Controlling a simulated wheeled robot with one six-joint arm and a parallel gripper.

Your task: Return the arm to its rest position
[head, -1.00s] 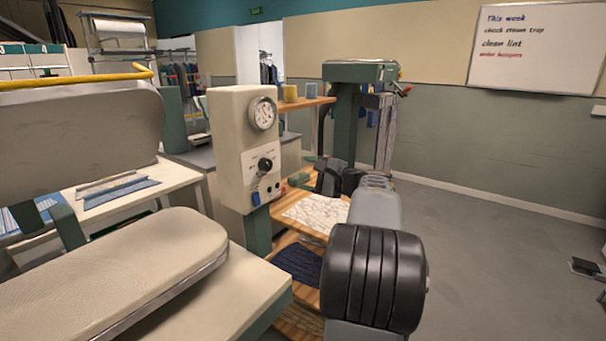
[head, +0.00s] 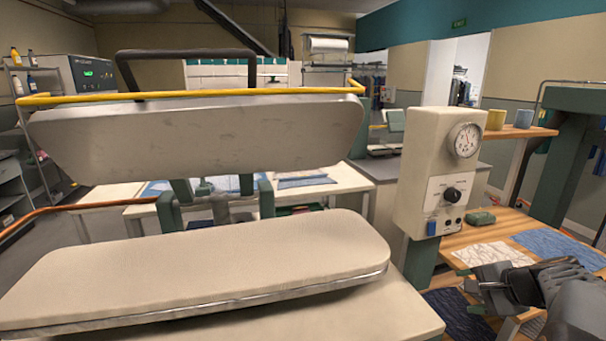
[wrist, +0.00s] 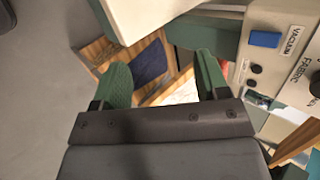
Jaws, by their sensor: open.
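My gripper (wrist: 163,78) shows in the wrist view with its two green fingers spread apart and nothing between them. Beyond the fingers, lower down, are a wooden shelf and a folded dark blue cloth (wrist: 149,62). In the head view my arm (head: 570,305) is at the lower right, in front of the wooden shelves and right of the control box (head: 430,180). Its dark wrist part covers some of the shelf. The fingertips are hard to make out there.
A press with a padded lower board (head: 200,265) and a raised upper plate (head: 200,135) fills the left and middle. The control box stands close to my gripper in the wrist view. A white cloth (head: 490,253) and blue cloth (head: 550,243) lie on the shelf. Bare floor (wrist: 40,80) shows at left.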

